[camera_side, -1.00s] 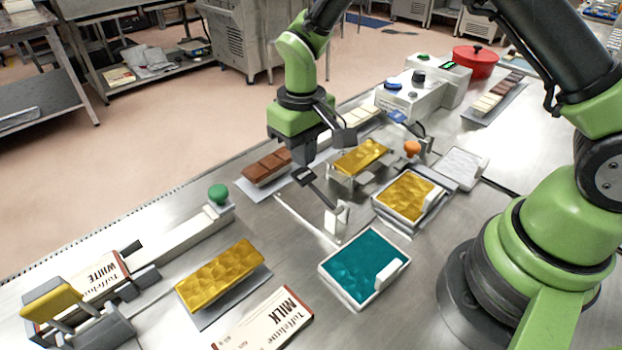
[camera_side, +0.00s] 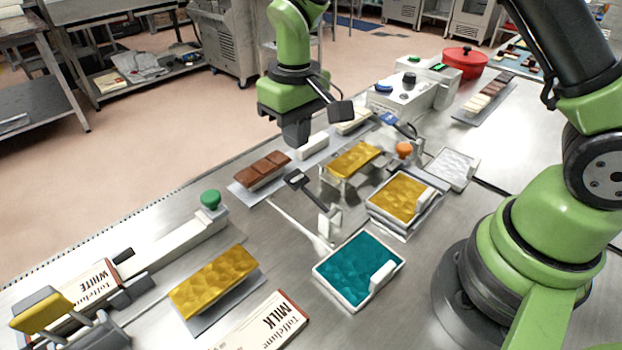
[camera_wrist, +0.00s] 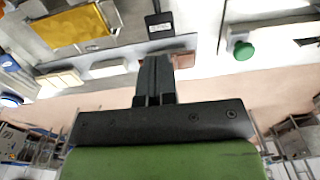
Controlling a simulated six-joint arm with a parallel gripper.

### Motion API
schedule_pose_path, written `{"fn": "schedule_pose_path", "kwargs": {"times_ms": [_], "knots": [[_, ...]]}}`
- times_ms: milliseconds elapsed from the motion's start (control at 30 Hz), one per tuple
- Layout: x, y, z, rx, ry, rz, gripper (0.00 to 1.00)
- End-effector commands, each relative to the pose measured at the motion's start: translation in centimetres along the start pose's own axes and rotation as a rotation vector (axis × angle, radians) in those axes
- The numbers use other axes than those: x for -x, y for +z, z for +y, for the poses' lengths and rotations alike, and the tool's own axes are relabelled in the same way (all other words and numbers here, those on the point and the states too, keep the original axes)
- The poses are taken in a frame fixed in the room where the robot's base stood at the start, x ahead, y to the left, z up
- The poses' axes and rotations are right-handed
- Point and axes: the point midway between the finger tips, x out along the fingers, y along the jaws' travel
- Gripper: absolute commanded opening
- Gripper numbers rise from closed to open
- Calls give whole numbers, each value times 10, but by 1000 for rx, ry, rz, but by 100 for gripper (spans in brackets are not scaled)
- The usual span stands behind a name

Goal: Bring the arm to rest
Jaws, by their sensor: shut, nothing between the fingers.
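My gripper (camera_side: 297,134) hangs above the far edge of the steel bench in the side view, pointing down, shut and empty. In the wrist view its closed fingers (camera_wrist: 155,75) cover part of the brown chocolate bar (camera_wrist: 183,61). That bar (camera_side: 262,170) lies on a grey mat below and to the left of my gripper in the side view. A white bar (camera_side: 312,146) lies on the strip just behind my gripper. I see clear air between my gripper and the bench.
A gold mould on a stand (camera_side: 355,159), a gold tray (camera_side: 398,197) and a teal tray (camera_side: 358,268) stand on the bench. A green knob (camera_side: 210,199), an orange knob (camera_side: 403,149), a control box (camera_side: 405,100) and a red pot (camera_side: 465,62) stand around them.

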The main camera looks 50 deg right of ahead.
Motion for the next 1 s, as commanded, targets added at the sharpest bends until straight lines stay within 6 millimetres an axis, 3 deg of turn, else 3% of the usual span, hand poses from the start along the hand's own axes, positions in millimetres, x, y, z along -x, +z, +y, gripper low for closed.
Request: {"fn": "schedule_pose_path", "kwargs": {"times_ms": [167, 300, 500, 633, 800, 1000], "knots": [[58, 17, 9, -62, -44, 98, 0], [107, 47, 19, -127, -92, 197, 0], [154, 102, 30, -212, -163, 340, 0], [170, 140, 34, -261, -207, 431, 0], [174, 177, 37, -308, -253, 524, 0], [173, 195, 37, -331, -277, 572, 0]]}}
